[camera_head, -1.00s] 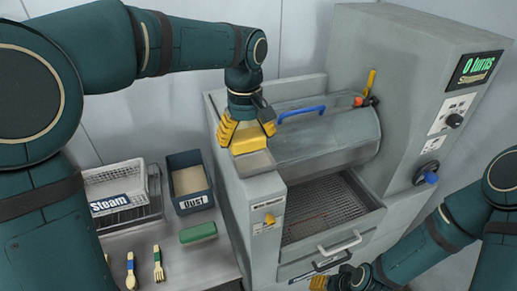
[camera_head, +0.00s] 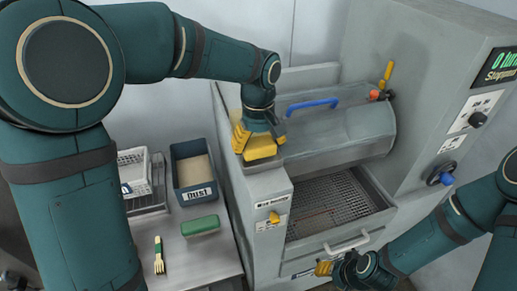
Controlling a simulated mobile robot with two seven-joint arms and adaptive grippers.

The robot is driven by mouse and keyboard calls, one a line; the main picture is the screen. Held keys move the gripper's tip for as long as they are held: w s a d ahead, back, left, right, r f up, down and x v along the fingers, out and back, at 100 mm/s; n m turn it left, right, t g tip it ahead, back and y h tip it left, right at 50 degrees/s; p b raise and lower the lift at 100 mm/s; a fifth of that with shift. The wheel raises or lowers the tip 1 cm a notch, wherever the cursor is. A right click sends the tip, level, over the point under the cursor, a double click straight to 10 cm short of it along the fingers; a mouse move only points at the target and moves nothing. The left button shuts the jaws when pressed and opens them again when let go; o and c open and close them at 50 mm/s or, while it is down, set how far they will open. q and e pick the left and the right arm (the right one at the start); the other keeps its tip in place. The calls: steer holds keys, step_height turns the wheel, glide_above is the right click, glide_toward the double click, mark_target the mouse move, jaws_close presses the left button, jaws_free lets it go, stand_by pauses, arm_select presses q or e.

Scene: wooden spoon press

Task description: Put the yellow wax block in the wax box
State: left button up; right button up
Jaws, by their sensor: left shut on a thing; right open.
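My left gripper (camera_head: 256,140) is shut on the yellow wax block (camera_head: 262,147). It holds the block over the top of the narrow grey housing at the left of the machine. The gripper's yellow fingers partly cover the block, and I cannot tell whether the block touches the housing. I see no readable wax box label; the small label (camera_head: 271,202) on the housing front is too small to read, and any opening under the block is hidden. My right gripper (camera_head: 325,268) is open, low in front of the machine near its lower drawer handle; its fingers are partly hidden.
The grey machine has a lid with a blue handle (camera_head: 312,104) and a mesh tray (camera_head: 330,203) below it.

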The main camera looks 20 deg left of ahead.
mark_target(259, 142)
arm_select(q)
step_height(259, 142, down, 2)
steer(key=shift+w+f, duration=0.1)
steer(key=shift+f, duration=0.1)
steer(key=o, duration=1)
step_height(259, 142, up, 12)
steer(key=shift+r+p, duration=0.25)
steer(key=shift+p, duration=0.4)
